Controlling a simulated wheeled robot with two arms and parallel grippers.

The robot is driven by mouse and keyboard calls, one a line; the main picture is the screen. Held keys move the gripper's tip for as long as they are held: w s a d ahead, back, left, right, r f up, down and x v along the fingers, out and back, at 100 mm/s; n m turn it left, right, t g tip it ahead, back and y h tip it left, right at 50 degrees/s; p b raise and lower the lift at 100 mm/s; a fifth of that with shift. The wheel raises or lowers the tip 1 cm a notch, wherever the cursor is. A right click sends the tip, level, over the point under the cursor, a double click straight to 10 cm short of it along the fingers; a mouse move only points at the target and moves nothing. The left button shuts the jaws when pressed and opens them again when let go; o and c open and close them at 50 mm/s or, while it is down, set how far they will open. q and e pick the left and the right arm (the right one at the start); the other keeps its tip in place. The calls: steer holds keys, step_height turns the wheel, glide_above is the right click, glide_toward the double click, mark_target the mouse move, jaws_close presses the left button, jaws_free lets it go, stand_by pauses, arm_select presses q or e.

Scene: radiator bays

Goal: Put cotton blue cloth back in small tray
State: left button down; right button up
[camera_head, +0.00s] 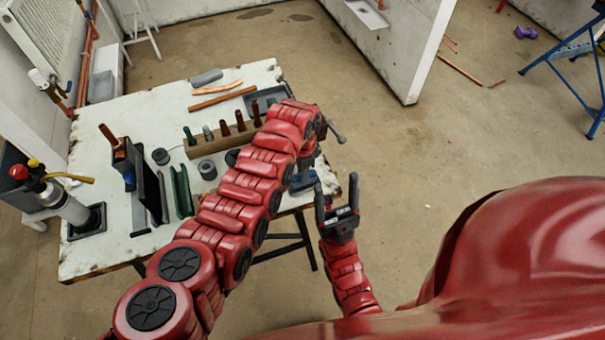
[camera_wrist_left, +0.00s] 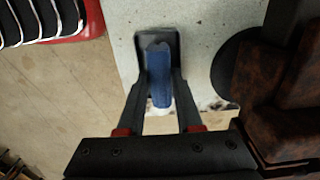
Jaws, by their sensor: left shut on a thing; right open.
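The blue cloth (camera_wrist_left: 160,80) is a narrow, folded-looking strip between the fingers of my left gripper (camera_wrist_left: 159,75), which is shut on it. In the head view the blue cloth (camera_head: 302,184) shows at the table's right front edge, by my left gripper (camera_head: 303,174), mostly hidden by my arm. A dark square edge surrounds the cloth's far end in the wrist view; I cannot tell what it is. A grey shallow tray (camera_head: 262,99) lies at the table's back right, partly behind my arm. My right gripper (camera_head: 337,198) is open and empty, off the table's right side.
The worn white table (camera_head: 150,105) holds a wooden rack (camera_head: 205,148) of handled tools, copper pieces (camera_head: 222,97), a dark upright holder (camera_head: 150,185) and a green channel (camera_head: 181,190). A gas torch (camera_head: 65,200) stands at the left.

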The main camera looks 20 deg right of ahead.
arm_select(q)
steer(key=shift+f, duration=0.25)
steer(key=c, duration=0.6)
jaws_free()
steer(key=shift+r, duration=0.1)
steer(key=shift+r, duration=0.15)
step_height(320, 180, up, 12)
steer(key=shift+b, duration=0.9)
steer(key=shift+s, duration=0.1)
